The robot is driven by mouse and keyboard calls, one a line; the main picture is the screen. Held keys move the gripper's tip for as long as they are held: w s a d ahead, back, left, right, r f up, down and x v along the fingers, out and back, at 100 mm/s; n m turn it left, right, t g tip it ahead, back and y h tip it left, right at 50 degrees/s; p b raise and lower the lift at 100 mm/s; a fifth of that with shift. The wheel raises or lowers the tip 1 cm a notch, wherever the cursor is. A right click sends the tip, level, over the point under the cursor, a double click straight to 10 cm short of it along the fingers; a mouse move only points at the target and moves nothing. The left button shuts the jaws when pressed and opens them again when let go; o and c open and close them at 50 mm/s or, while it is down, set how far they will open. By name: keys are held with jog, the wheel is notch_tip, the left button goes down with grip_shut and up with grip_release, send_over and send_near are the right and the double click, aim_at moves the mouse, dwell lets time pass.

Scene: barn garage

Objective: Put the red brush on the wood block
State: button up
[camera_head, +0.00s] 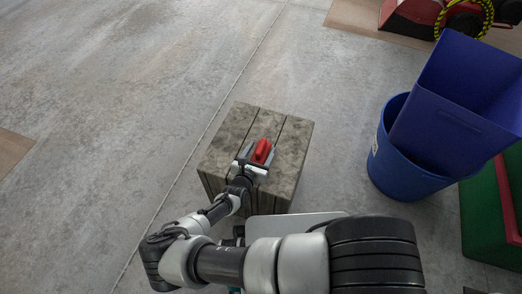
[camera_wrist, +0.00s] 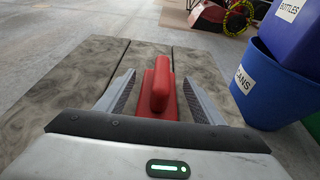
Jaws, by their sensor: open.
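The wood block (camera_head: 238,127) is a grey-brown plank-sided cube on the floor, and its top also fills the left of the wrist view (camera_wrist: 60,80). The red brush (camera_head: 262,151) rests on top of the block, toward its front right. In the wrist view the brush (camera_wrist: 161,88) lies lengthwise, with its raised red handle toward the camera. My gripper (camera_head: 258,155) is low over the block top. Its fingers are open, one on each side of the brush, with visible gaps to it. The brush's underside is hidden.
A blue bin (camera_head: 385,170) labelled CANS, with a blue-purple BOTTLES container (camera_head: 455,95) in or behind it, stands right of the block. A green box (camera_head: 485,215) is farther right. Red equipment (camera_head: 408,14) with a yellow-black coil sits at the back right. The floor left is clear.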

jog(key=p+v, duration=0.3)
jog(key=v, duration=0.9)
jog(key=shift+a+r, duration=0.1)
jog(key=shift+r, duration=0.05)
jog(key=s+d+r+m+g, duration=0.15)
jog(key=r+m+g, duration=0.25)
jog(key=r+m, duration=0.45)
jog(key=d+r+m+g, duration=0.35)
jog(key=r+m, duration=0.25)
jog(key=r, duration=0.6)
jog(key=s+d+r+m+g, duration=0.1)
jog(key=d+r+m+g, duration=0.1)
jog(key=r+m+g, duration=0.6)
jog(key=s+d+r+m+t+y, duration=0.1)
jog(key=s+d+r+m+t, duration=0.1)
jog(key=r, duration=0.6)
jog(key=s+d+r+m+t+y, duration=0.2)
jog(key=s+d+r+m+t, duration=0.1)
jog(key=s+r, duration=0.3)
jog(key=s+d+r+m+t+y, duration=0.2)
jog(key=s+d+r+m, duration=0.1)
jog(key=r, duration=0.7)
jog(key=shift+s+d+r+m, duration=0.4)
jog(key=shift+s+m, duration=0.15)
jog(key=shift+s, duration=0.4)
jog(key=shift+t, duration=0.25)
